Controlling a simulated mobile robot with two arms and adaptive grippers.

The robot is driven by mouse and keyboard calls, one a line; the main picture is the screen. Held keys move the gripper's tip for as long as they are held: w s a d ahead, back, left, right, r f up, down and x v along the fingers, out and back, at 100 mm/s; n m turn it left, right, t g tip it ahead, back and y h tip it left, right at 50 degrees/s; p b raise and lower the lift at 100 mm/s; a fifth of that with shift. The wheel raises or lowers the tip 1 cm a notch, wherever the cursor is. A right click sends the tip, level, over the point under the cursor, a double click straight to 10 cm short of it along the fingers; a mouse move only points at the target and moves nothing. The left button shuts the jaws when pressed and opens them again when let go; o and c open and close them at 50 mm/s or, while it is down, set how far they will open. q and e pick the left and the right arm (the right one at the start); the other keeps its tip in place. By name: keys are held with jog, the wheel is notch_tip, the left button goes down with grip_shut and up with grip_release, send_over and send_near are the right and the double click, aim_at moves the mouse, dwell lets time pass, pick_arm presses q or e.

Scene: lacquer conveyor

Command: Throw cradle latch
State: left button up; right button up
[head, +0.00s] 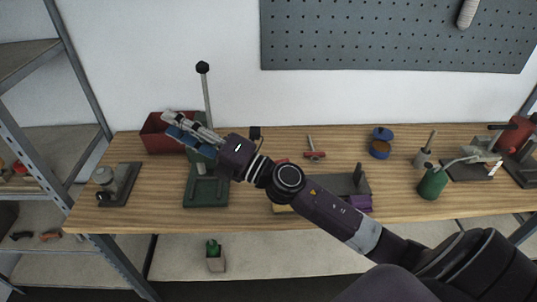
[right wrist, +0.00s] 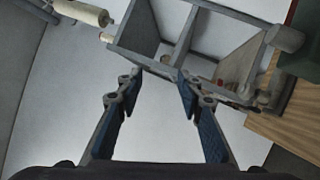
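My right arm comes in from the lower right, and its gripper (head: 175,125) is over the back left of the bench, in front of the red bin. In the right wrist view the two fingers (right wrist: 158,82) are apart with nothing between them. A grey open fixture (head: 345,184) with an upright end plate, possibly the cradle, lies mid-bench, partly hidden behind my right arm. I cannot make out a latch on it. A green lever press (head: 205,192) with a black-knobbed lever stands under and behind the right gripper. My left gripper is not in view.
A red bin (head: 155,138) is at the back left, and a grey device on a dark plate (head: 120,184) at the left end. A red-handled tool (head: 315,154), a blue-lidded tin (head: 379,150) and a green can (head: 432,184) stand farther right. The bench front (head: 140,215) is clear at left.

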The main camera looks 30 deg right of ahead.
jog(key=d+f+n+g+h, duration=0.2)
jog(key=d+f+n+g, duration=0.2)
jog(key=f+n+g, duration=0.85)
jog(key=s+d+f+n+g+h, duration=0.15)
jog(key=d+h, duration=0.65)
jog(key=d, duration=1.4)
jog(key=p+x, duration=0.1)
jog(key=x, duration=0.2)
jog(key=p+x, duration=0.2)
jog(key=x, duration=0.2)
jog(key=shift+s+a+f, duration=0.1)
jog(key=shift+a, duration=0.15)
jog(key=shift+c, duration=0.3)
grip_shut()
